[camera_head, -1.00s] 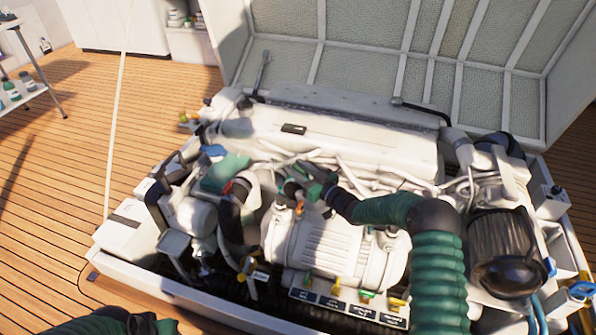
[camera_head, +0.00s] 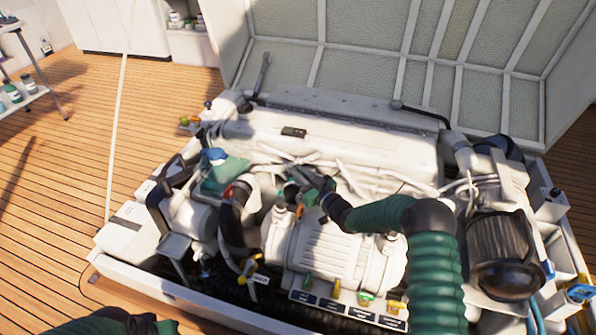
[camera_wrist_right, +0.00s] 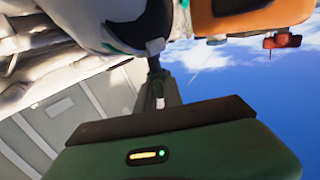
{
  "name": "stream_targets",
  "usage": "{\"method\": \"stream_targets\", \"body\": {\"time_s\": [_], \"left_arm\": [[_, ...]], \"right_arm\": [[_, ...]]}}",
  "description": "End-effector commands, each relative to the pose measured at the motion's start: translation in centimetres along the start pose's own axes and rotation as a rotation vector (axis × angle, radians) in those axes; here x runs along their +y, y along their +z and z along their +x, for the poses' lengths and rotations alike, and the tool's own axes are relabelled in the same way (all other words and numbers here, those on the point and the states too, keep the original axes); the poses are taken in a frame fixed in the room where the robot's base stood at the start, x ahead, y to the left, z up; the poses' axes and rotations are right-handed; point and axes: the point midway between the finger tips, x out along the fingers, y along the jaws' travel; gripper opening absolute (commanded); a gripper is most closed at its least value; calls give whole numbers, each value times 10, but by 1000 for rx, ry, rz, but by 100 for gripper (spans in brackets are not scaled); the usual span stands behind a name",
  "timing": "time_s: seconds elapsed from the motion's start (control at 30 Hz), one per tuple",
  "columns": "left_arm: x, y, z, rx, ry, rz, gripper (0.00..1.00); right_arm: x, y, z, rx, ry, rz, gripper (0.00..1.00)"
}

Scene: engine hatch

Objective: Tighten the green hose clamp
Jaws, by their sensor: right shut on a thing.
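My right gripper (camera_head: 288,188) reaches in from the right over the white engine (camera_head: 330,250). It is shut at a hose near the engine's middle; its tips are small and partly hidden. In the right wrist view, a pale hose end (camera_wrist_right: 95,12) with a thin green band (camera_wrist_right: 118,48), seemingly the green hose clamp, is at the top. A dark gripper part reaches up to a small light piece beside that band, apparently the clamp's screw. My green gripper body fills the bottom. My left arm shows only at the bottom left edge of the head view; its gripper is not clearly seen.
A black hose with a red band (camera_head: 228,190) stands left of my right gripper. An orange part (camera_wrist_right: 250,15) is close by in the wrist view. Colored valve handles (camera_head: 365,298) line the engine's front. The raised hatch (camera_head: 380,60) is behind. Open deck lies left.

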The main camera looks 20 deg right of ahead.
Motion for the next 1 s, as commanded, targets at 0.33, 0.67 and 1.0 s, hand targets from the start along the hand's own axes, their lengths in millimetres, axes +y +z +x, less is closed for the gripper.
{"method": "stream_targets", "body": {"time_s": [0.33, 0.67, 1.0], "left_arm": [[0, -7, -31, 0, 0, 0, 36], [0, -10, -44, 0, 0, 0, 36], [0, -9, -38, 0, 0, 0, 36]], "right_arm": [[-3, -3, 0, -4, 281, -1, 0], [-3, -2, 1, 1, 591, -4, 0], [-1, 0, 1, 3, 843, -1, 0]]}}
